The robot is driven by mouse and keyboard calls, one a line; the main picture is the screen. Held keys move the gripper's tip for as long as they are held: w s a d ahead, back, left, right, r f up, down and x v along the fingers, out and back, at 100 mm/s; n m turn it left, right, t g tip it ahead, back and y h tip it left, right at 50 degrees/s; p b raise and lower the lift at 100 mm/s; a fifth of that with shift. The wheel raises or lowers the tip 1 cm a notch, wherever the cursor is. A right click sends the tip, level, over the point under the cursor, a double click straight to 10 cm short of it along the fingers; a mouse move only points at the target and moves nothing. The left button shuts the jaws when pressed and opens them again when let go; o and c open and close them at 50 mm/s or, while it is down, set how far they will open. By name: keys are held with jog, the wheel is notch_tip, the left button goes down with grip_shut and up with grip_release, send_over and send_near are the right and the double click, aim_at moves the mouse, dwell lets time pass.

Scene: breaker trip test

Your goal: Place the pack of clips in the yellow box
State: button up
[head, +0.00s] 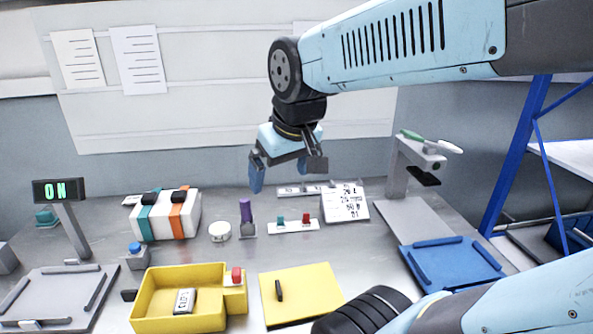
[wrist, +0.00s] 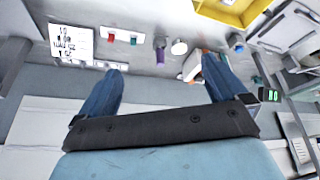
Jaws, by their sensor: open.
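The yellow box (head: 150,316) sits at the front left of the bench in the head view. A small pale pack with dark lettering (head: 184,301) lies flat on its floor; it looks like the pack of clips, though the lettering is hard to read. Part of the yellow box (wrist: 232,12) shows at the top edge of the wrist view, its inside cut off. My gripper (head: 287,174) is open and empty, raised above the back of the bench, well behind the box. Its two spread fingers (wrist: 165,70) show in the wrist view with nothing between them.
A red-topped block (head: 236,278) stands at the box's right edge. A yellow pad with a dark pen (head: 303,292) lies to its right and a grey tray (head: 50,298) to its left. A purple-handled item (head: 246,212), white packs (head: 170,217) and a blue tray (head: 452,262) stand around.

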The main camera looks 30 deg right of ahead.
jog(key=shift+s+d+r+m+t, duration=0.2)
jog(key=shift+s+d+m, duration=0.2)
jog(key=shift+s, duration=0.3)
jog(key=shift+s+d+r+m+t, duration=0.2)
jog(key=shift+s+d+m, duration=0.2)
jog(key=shift+s, duration=0.3)
